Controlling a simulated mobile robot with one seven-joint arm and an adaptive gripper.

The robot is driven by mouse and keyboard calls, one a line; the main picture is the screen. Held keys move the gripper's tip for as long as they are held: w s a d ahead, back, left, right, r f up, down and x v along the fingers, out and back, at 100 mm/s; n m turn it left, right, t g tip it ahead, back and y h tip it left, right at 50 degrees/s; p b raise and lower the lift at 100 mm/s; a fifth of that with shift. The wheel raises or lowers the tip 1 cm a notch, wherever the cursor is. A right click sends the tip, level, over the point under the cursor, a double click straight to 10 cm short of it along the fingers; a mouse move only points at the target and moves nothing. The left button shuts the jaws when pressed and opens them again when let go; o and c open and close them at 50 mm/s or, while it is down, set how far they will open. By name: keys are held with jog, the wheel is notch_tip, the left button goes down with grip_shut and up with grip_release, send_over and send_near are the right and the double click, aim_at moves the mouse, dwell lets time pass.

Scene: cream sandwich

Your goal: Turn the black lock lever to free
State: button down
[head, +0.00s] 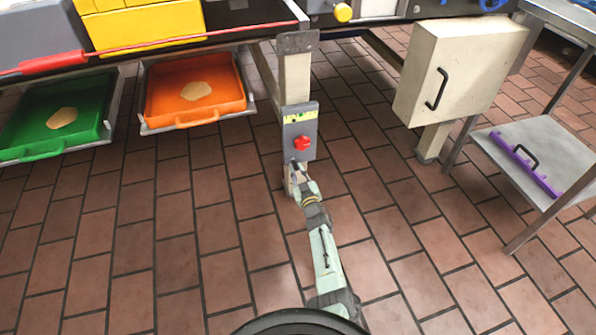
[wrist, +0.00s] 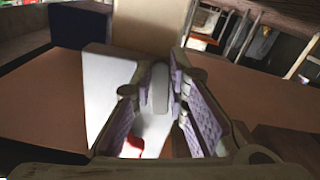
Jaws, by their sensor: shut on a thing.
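A grey panel (head: 313,151) is mounted on a pale post (head: 295,80). It carries a yellow label strip at its top and a red knob (head: 302,143) in its middle. My gripper (head: 298,166) is at the panel's lower edge, just below the red knob. In the wrist view, my gripper (wrist: 168,95) has its purple-padded fingers closed around a narrow upright bar, which I take to be the lock lever (wrist: 160,88); it looks grey there. In the head view the lever is largely hidden at the gripper. Its exact setting cannot be read.
A green tray (head: 103,132) and an orange tray (head: 237,105) hang at the left, each holding a pale flat piece. A cream cabinet (head: 462,65) with a black handle stands at the right. A metal shelf (head: 565,160) is beyond it. Tiled floor between is clear.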

jog(key=shift+r, duration=0.1)
jog(key=c, duration=1.6)
grip_release()
jog(key=shift+o, duration=0.2)
